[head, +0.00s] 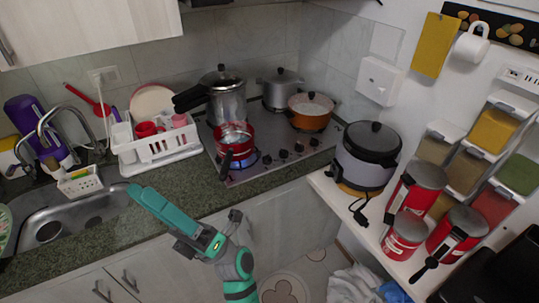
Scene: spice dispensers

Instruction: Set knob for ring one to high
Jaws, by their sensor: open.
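The stove (232,181) is on the counter at the back centre. A row of several small dark knobs (299,147) runs along its front right part; their settings are too small to read, and no ring numbers are legible. A red pot (236,136) stands on the front left ring, with a blue glow beneath it. My teal arm rises from the bottom centre. My gripper (215,229) is in front of the counter, lower in the picture than the knobs and to their left. It is open, apart from the knobs, and its fingers are partly hard to make out.
A pressure cooker (226,100), a grey pot (282,88) and an orange pan (311,111) stand on the stove. A dish rack (158,148) and sink (85,215) are left. A rice cooker (366,158) and red canisters (404,235) stand on the right shelf.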

